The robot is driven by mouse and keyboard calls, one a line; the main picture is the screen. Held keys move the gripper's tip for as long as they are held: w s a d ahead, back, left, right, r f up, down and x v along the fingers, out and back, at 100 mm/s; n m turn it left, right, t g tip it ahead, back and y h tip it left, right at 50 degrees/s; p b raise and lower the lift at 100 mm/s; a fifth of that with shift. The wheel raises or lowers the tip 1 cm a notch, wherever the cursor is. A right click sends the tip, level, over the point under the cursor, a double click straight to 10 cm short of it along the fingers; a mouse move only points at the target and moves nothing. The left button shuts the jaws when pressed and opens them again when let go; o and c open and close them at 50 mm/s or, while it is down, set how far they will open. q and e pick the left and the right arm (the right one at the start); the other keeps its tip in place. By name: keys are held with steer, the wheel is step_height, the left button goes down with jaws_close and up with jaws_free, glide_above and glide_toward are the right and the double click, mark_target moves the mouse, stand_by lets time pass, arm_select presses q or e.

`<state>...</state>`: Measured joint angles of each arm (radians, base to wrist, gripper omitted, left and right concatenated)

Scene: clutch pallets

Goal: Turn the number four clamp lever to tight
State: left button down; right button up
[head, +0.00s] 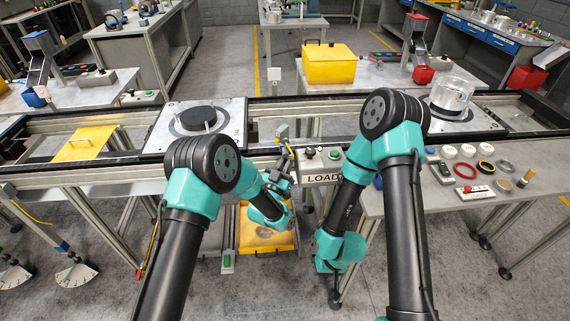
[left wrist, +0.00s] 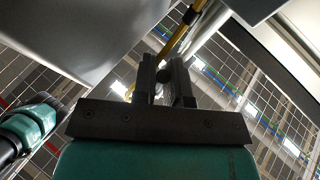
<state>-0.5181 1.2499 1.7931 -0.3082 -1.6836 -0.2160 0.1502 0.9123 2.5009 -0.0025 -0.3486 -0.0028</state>
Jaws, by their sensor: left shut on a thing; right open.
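My left gripper (left wrist: 165,78) is shut on the knob. In the head view my left gripper (head: 281,176) is just below a small grey block (head: 281,131) on the conveyor's front rail, and the lever is mostly hidden by it. No number is readable on it. My right gripper (head: 334,268) hangs low at the right table's left end, empty and open; its fingers hardly show.
A white pallet with a black disc (head: 203,116) lies on the conveyor at left, another with a clear cylinder (head: 452,95) at right. A LOAD button box (head: 322,179) is right of my left gripper. A yellow bin (head: 268,228) stands below. Small parts lie on the right table (head: 440,211).

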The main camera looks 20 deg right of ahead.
arm_select(q)
steer(key=c, duration=1.2)
jaws_free()
